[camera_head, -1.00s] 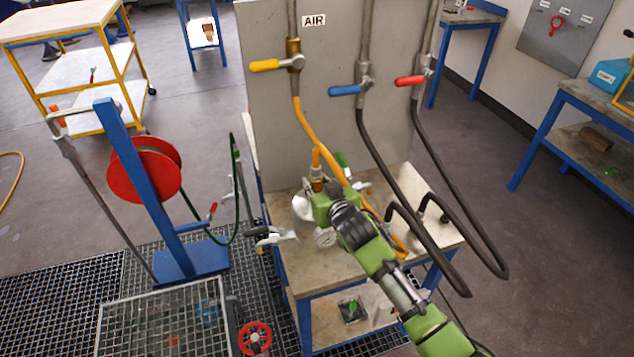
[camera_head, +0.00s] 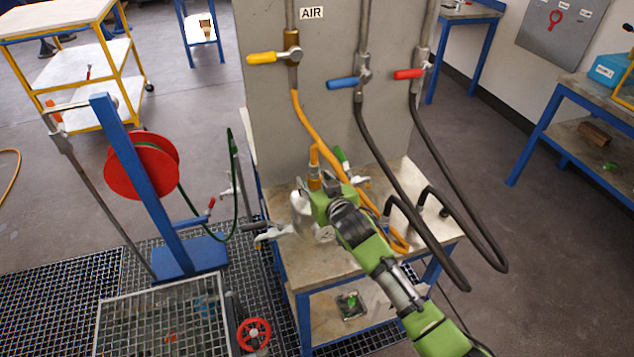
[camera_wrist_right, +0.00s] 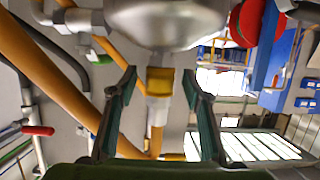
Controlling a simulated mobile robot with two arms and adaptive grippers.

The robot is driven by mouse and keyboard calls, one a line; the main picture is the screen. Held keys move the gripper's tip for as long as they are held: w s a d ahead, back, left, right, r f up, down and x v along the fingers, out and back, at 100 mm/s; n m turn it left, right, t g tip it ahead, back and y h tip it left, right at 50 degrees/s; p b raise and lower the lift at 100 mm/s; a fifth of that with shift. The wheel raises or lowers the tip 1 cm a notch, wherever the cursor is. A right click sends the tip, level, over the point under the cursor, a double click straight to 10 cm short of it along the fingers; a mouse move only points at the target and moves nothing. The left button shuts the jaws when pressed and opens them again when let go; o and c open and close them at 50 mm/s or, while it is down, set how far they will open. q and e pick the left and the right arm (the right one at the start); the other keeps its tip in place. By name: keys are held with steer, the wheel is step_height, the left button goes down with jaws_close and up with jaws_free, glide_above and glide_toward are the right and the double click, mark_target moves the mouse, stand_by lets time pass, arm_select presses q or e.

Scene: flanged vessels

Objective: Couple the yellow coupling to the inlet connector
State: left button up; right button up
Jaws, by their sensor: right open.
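The yellow coupling (camera_wrist_right: 160,80) is in the right wrist view, on the end of an orange hose (camera_wrist_right: 157,120). It also shows in the head view (camera_head: 314,183), upright above the silver vessel (camera_head: 301,212). In the wrist view the coupling is against or very close to the rounded metal vessel (camera_wrist_right: 160,22). The inlet connector is hidden at that joint, and I cannot tell if it is locked. My right gripper (camera_wrist_right: 160,78) is open, one finger each side of the coupling, with gaps on both sides. In the head view the gripper (camera_head: 317,205) hides part of the vessel. My left gripper is out of view.
The vessel stands on a bench (camera_head: 340,265) before a grey panel (camera_head: 265,110) with yellow, blue and red valve handles. Dark hoses (camera_head: 440,215) hang to the right of my arm. A red reel (camera_head: 142,165) stands left. A green-handled valve (camera_head: 342,156) is close behind the coupling.

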steer(key=v, duration=1.2)
steer(key=s+d+f+m+g+h, duration=0.1)
steer(key=s+d+f+g, duration=0.35)
steer(key=s, duration=0.65)
steer(key=s+d+f+g+h, duration=0.2)
steer(key=s+d+f, duration=0.4)
steer(key=s, duration=0.5)
steer(key=s+d+f+m+g+h, duration=0.1)
steer(key=s+d+f+g, duration=0.4)
steer(key=s, duration=0.6)
step_height(320, 180, down, 27)
steer(key=b, duration=0.4)
steer(key=s+d+f+b, duration=0.1)
steer(key=s+d+f, duration=0.1)
steer(key=s+f, duration=0.7)
steer(key=s+d+f+b, duration=0.1)
steer(key=s+d+f, duration=0.1)
steer(key=s+f, duration=0.7)
step_height(320, 180, down, 3)
steer(key=shift+s+r+n+g+h+b, duration=0.25)
steer(key=shift+s+n+g+h+b, duration=0.05)
steer(key=shift+s+g, duration=0.05)
